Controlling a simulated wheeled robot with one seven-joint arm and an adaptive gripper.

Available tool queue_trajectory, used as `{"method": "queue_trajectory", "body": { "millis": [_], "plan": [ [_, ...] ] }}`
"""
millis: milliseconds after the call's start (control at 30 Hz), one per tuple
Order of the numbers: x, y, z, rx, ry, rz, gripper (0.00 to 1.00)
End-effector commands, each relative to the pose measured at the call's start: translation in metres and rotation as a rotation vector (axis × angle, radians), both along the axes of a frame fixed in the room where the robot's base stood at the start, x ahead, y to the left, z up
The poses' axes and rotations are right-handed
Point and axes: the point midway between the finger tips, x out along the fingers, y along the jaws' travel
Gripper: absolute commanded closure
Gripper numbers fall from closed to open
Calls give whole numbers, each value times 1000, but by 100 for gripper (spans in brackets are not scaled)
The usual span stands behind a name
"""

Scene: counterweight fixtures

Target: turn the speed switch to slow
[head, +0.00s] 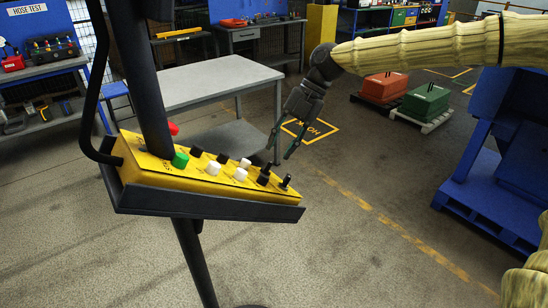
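A yellow control panel (160,173) is mounted on a dark post. It carries red, green, white and black controls. At its right end are two black switches with raised handles, one (264,176) a little left of the other (285,182). The labels are too small to read, so I cannot tell which is the speed switch or how it is set. My gripper (283,146) hangs above and behind the panel's right end, pointing down. Its fingers are spread, with nothing between them, and it appears apart from the panel.
A grey table (215,82) stands behind the panel. A black curved bar (91,90) is at the panel's left. A blue frame (490,205) stands at right. The floor right of the panel is clear.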

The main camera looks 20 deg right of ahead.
Motion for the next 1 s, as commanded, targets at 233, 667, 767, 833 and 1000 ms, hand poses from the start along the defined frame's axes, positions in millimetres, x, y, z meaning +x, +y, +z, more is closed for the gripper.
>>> {"method": "queue_trajectory", "body": {
  "millis": [233, 667, 767, 833, 1000],
  "plan": [
    [4, -22, 34, 0, -1, -2, 68],
    [5, -32, 49, 0, 1, 1, 68],
    [5, -32, 49, 0, 1, 1, 68],
    [5, -32, 49, 0, 1, 1, 68],
    [5, -31, 49, 0, 2, -2, 68]
  ]
}}
